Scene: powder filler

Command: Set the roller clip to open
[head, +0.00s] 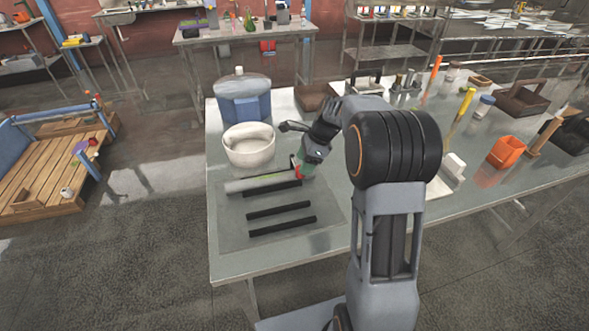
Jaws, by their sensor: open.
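A long pale grey roller-like bar (258,183) lies across the back of a grey mat (232,215) on the steel table. A green strip shows along its top. I cannot make out a roller clip for certain; a small red and green part (297,166) shows at the bar's right end. My gripper (301,166) is open and points down at that end, close to the red and green part. Whether it touches is too small to tell. My wrist and forearm hide part of the table behind.
Two black bars (282,223) lie on the mat in front. A white round bowl (249,147) and a blue container (243,101) stand behind the bar. An orange bin (506,151) stands far right. The table's front left corner is clear.

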